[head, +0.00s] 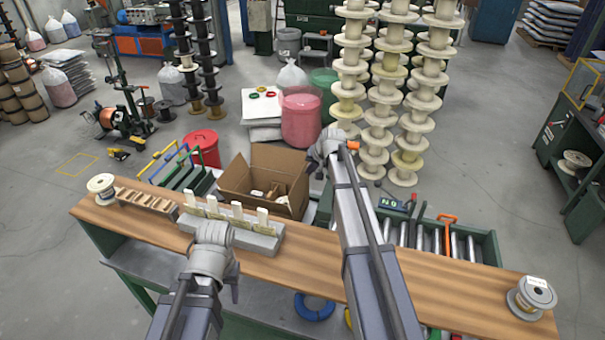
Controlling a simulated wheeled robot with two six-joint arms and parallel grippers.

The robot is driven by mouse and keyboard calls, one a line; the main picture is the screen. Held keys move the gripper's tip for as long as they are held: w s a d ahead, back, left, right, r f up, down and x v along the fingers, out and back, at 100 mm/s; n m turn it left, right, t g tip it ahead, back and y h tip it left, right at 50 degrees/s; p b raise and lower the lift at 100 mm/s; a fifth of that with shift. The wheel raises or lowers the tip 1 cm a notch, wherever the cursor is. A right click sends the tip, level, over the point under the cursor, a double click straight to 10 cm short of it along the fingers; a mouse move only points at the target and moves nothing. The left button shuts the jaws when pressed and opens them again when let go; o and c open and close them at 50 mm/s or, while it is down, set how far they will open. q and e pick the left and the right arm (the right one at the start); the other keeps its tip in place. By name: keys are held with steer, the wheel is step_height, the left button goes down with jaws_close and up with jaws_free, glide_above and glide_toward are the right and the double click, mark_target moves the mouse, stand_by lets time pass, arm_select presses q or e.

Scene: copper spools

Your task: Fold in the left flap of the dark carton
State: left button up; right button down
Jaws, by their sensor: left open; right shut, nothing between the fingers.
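Small pale and dark items lie inside. My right gripper (324,146) is shut and empty, just beyond the carton's right side. My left gripper (213,234) is open and empty, over the bench in front of and left of the carton; its fingers are mostly hidden by the wrist.
A grey block with several white upright pieces (262,240) stands between my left gripper and the carton. A wooden rack (148,200) and a white spool (101,185) sit at the left. A metal roller tray (487,246) lies right; another spool (533,294) stands at the right end.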

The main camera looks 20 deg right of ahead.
steer(key=shift+s+d+r+t+y, duration=0.2)
steer(key=shift+r+t+y, duration=0.1)
steer(key=shift+r+t, duration=0.15)
steer(key=shift+a+f, duration=0.1)
steer(key=b, duration=0.8)
glide_toward(299, 181)
steer(key=x, duration=0.5)
steer(key=shift+f, duration=0.15)
steer(key=shift+a, duration=0.15)
